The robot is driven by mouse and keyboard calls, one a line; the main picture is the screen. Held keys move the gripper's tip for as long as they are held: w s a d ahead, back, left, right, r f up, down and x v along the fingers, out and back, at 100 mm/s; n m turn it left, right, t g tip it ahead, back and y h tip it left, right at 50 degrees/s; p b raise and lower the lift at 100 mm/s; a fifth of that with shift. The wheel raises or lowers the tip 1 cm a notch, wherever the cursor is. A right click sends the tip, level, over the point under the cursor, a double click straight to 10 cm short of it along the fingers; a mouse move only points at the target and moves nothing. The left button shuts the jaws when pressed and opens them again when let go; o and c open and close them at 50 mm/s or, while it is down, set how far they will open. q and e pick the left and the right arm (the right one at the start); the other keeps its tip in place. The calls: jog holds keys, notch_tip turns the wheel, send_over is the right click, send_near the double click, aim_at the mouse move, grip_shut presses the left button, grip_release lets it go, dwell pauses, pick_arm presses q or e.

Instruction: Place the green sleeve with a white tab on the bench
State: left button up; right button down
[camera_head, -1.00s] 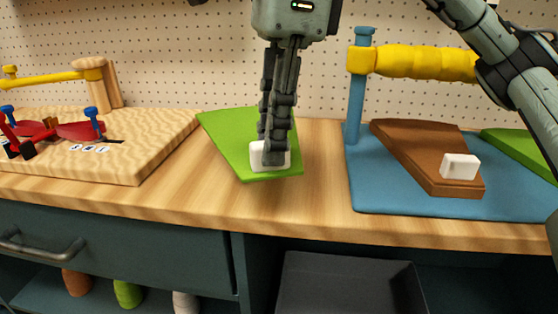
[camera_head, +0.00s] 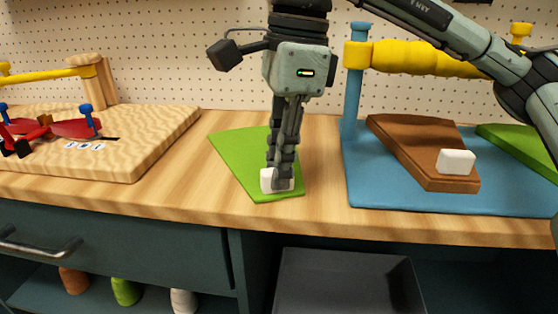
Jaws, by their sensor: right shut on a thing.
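The green sleeve (camera_head: 235,158) is a flat, tapered piece lying on or just above the wooden bench (camera_head: 320,195), between the wooden board and the blue mat. Its white tab (camera_head: 268,181) is at its near end. My right gripper (camera_head: 280,184) points down and is shut on the white tab, hiding part of it. I cannot tell whether the sleeve's underside fully touches the bench. My left gripper is not in view.
A blue mat (camera_head: 365,195) at right holds a brown sleeve (camera_head: 415,148) with a white tab, another green piece (camera_head: 520,145) and a post with a yellow roll (camera_head: 430,59). A wooden board (camera_head: 150,140) with red tools is at left. A dark bin (camera_head: 345,285) is below.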

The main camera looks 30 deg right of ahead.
jog(key=shift+f, duration=0.15)
jog(key=c, duration=1.7)
grip_release()
jog(key=shift+o, duration=1.2)
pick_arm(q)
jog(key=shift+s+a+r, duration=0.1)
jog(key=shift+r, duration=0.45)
pick_arm(e)
jog(key=shift+r+p, duration=0.3)
jog(key=shift+r, duration=0.05)
jog(key=r, duration=0.5)
jog(key=d+r, duration=0.1)
jog(key=r, duration=0.2)
jog(key=shift+s+r, duration=0.1)
jog(key=shift+r, duration=0.15)
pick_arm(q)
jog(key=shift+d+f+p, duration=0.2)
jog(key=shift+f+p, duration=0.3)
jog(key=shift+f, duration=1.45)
pick_arm(e)
jog(key=shift+s+d+r, duration=0.1)
jog(key=shift+d+r, duration=0.1)
jog(key=shift+r, duration=1.35)
